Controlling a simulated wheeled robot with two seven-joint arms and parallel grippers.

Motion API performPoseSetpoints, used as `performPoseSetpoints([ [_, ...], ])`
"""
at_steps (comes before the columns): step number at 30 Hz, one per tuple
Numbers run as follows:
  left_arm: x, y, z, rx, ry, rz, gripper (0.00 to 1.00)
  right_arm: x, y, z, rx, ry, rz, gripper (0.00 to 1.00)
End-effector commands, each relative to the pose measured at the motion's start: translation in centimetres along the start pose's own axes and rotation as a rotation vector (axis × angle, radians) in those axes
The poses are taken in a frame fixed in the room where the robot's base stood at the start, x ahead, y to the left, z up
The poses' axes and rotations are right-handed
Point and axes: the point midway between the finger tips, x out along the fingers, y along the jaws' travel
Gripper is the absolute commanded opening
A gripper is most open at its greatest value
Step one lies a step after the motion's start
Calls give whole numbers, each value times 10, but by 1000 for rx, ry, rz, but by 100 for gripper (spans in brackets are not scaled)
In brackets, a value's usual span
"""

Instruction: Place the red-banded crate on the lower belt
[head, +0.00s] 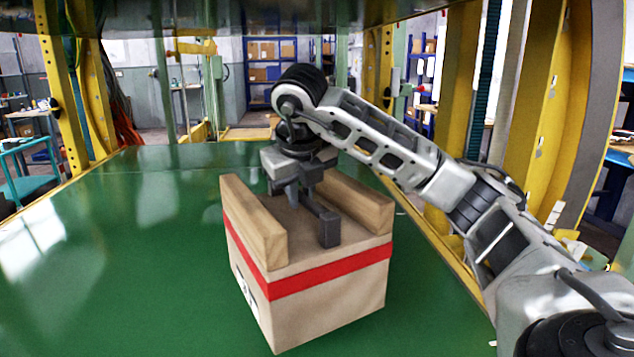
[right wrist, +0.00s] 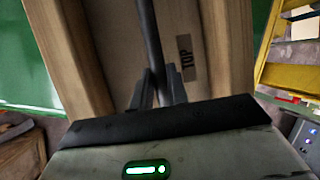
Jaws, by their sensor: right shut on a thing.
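The red-banded crate (head: 335,300) is a tan box with a red band around its sides and two wooden rails on top. It is upright over the green lower belt (head: 110,270), turned at an angle. Whether its base touches the belt cannot be told. My right gripper (head: 299,192) is above the crate top, shut on its dark handle bar between the rails. In the right wrist view, the fingers (right wrist: 157,90) close around this bar, next to a "TOP" label on the crate lid. My left gripper is not in view.
A dark green surface (head: 200,14) crosses overhead. Yellow posts (head: 530,110) stand to the right and more yellow posts (head: 95,85) to the left. The belt is clear left of the crate and behind it. Blue shelves (head: 272,55) stand far back.

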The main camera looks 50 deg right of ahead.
Motion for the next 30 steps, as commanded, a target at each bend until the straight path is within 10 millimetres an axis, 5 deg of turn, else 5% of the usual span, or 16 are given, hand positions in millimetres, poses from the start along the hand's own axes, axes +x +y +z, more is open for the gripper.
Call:
performPoseSetpoints([
  [19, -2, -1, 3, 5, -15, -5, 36, 45, 20, -1, 3, -9, 0, 0],
  [29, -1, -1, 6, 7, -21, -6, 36, 49, 22, -2, 4, -12, 2, 0],
  [30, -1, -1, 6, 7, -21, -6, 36, 53, 22, -5, -1, -1, 0, 21],
])
